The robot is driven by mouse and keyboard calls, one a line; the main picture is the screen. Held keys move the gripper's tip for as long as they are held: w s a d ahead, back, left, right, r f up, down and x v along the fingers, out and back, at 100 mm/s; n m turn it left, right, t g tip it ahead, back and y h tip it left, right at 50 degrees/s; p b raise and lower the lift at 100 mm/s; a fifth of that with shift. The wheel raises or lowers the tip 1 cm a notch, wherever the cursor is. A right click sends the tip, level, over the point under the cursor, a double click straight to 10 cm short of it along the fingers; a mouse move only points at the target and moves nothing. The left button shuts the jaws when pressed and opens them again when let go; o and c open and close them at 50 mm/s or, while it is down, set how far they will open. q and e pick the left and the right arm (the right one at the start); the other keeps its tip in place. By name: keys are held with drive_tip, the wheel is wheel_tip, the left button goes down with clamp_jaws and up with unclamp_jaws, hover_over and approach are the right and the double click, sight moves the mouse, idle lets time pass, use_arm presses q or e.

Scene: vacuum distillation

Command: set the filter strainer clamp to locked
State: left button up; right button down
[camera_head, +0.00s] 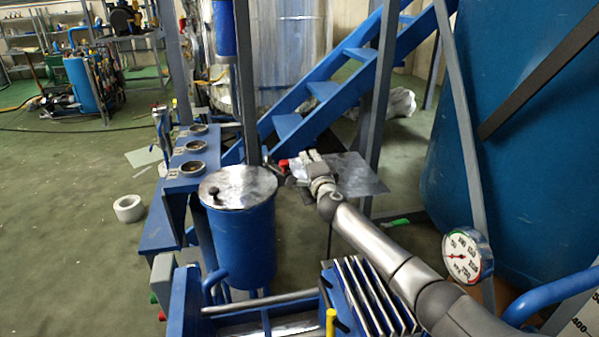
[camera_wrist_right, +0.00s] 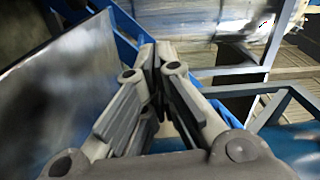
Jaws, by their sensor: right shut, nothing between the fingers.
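My right gripper (camera_head: 308,157) reaches in from the lower right in the head view. Its fingers are shut and empty, and they also show close together in the right wrist view (camera_wrist_right: 158,52). A small red and dark fitting (camera_head: 284,165) shows just left of the gripper, partly hidden by it. I cannot tell whether this is the filter strainer clamp or how it is set. A blue cylindrical vessel (camera_head: 240,240) with a flat metal lid (camera_head: 238,187) and a dark knob stands left of the gripper. My left gripper is not in view.
A grey metal plate (camera_head: 356,176) lies behind the gripper, beside a grey upright post (camera_head: 381,100). Blue stairs (camera_head: 322,90) rise behind. A blue rack with round holders (camera_head: 193,170) stands left. A pressure gauge (camera_head: 467,254) and a large blue tank (camera_head: 530,150) are at right.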

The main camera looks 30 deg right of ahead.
drive_tip(key=a, duration=0.3)
drive_tip(key=shift+s+a+f+b, duration=0.25)
drive_tip(key=shift+a+b, duration=0.05)
drive_tip(key=shift+b, duration=0.1)
drive_tip(key=shift+s+a+m+h+p, duration=0.15)
drive_tip(key=shift+a+m+h+p, duration=0.15)
drive_tip(key=shift+h+p, duration=0.3)
drive_tip(key=shift+a, duration=0.1)
